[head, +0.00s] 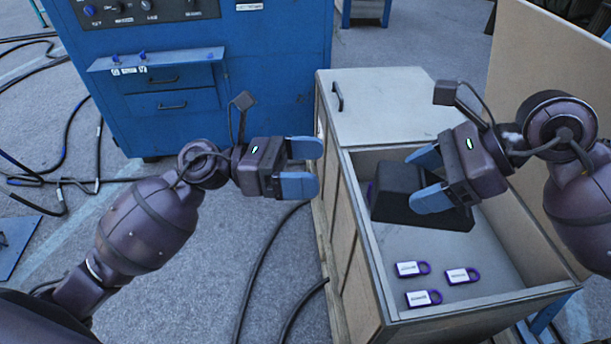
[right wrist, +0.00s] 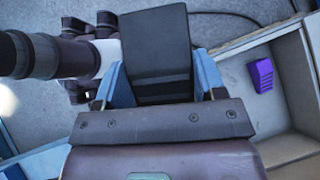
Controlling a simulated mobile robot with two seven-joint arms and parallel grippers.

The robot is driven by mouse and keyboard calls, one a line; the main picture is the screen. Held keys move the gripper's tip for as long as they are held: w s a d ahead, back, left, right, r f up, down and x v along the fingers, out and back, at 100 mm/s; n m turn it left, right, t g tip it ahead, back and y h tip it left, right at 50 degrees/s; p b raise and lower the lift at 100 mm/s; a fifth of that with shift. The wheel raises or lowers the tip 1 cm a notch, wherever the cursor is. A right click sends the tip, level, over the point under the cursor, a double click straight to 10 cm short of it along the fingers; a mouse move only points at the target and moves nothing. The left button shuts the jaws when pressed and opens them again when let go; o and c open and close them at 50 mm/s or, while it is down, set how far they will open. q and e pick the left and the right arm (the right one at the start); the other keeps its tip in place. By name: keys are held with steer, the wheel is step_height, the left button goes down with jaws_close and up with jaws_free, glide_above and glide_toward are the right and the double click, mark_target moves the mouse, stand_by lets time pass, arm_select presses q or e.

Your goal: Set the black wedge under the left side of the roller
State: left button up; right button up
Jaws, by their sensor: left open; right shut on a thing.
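The black wedge (head: 393,190) is held in my right gripper (head: 415,180), over the open part of the wooden box. Its dark body also shows between the blue fingers in the right wrist view (right wrist: 157,55). I cannot tell from these frames whether the wedge touches the box floor. My left gripper (head: 316,167) is open and empty, with its fingertips near the left side of the box. I do not see the roller in either view.
The wooden box (head: 355,235) holds three white-labelled purple padlocks (head: 462,275). A pale lid (head: 385,105) covers its far end. A ridged purple piece (right wrist: 262,75) shows in the right wrist view. A blue machine cabinet (head: 200,60) stands behind; cables lie on the floor.

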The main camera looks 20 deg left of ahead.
mark_target(375, 188)
arm_select(q)
steer(key=d+m, duration=0.1)
steer(key=d, duration=0.3)
steer(key=d+f+m+g, duration=0.1)
steer(key=d, duration=0.3)
steer(key=d+m, duration=0.1)
steer(key=d, duration=0.3)
steer(key=shift+s+d+f+g+y, duration=0.15)
steer(key=shift+f+g+y, duration=0.15)
steer(key=shift+y, duration=0.1)
steer(key=c, duration=1.3)
steer(key=shift+r, duration=0.1)
steer(key=shift+c, duration=0.3)
arm_select(e)
steer(key=o, duration=1.3)
steer(key=shift+o, duration=0.2)
